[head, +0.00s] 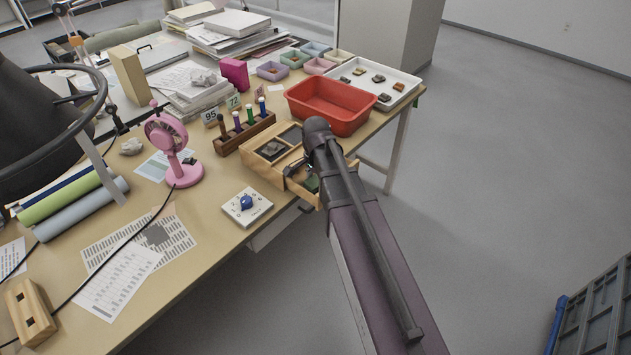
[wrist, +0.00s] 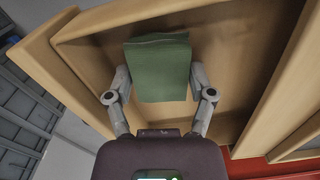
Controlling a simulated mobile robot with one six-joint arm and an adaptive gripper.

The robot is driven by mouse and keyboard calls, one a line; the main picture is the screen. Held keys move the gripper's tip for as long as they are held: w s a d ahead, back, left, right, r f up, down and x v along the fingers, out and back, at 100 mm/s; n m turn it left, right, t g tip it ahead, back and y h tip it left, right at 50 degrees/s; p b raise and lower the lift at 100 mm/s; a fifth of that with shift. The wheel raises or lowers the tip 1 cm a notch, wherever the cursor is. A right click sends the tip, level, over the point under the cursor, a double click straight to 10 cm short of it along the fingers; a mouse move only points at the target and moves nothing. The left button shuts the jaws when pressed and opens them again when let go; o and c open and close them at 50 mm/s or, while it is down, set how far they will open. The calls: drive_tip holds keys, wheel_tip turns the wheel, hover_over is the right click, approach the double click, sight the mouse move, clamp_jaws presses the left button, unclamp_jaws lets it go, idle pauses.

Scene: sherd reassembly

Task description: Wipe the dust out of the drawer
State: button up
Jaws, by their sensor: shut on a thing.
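The drawer (wrist: 85,48) is a pale wooden box, pulled open; its walls and floor fill much of the wrist view. In the head view the drawer (head: 296,185) sticks out from the small wooden cabinet (head: 256,165) at the table's edge, partly behind my arm. My gripper (wrist: 159,74) is shut on a folded green cloth (wrist: 161,68), one finger on each side of it. The cloth is over the drawer's inside; I cannot tell whether it touches the floor. The floor looks darker brown in places; I cannot tell dust from shadow.
A red tub (head: 331,105) stands on the table just beyond my arm, with a white tray of sherds (head: 401,83) behind it. A rack of upright tools (head: 244,136), a white dial box (head: 246,207) and a pink fan (head: 174,150) stand left of the drawer.

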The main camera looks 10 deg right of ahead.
drive_tip(key=shift+w+d+f, duration=0.1)
drive_tip(key=shift+w+d, duration=0.4)
drive_tip(key=shift+d, duration=0.2)
drive_tip(key=shift+w+d, duration=0.5)
drive_tip(key=shift+d, duration=0.2)
drive_tip(key=shift+w+d, duration=0.1)
drive_tip(key=shift+w+d, duration=1.05)
drive_tip(key=shift+d, duration=0.25)
drive_tip(key=shift+r, duration=0.25)
wheel_tip(320, 180, up, 6)
drive_tip(key=p, duration=0.6)
drive_tip(key=shift+f, duration=0.15)
drive_tip(key=shift+r+p, duration=1.45)
drive_tip(key=shift+r, duration=0.05)
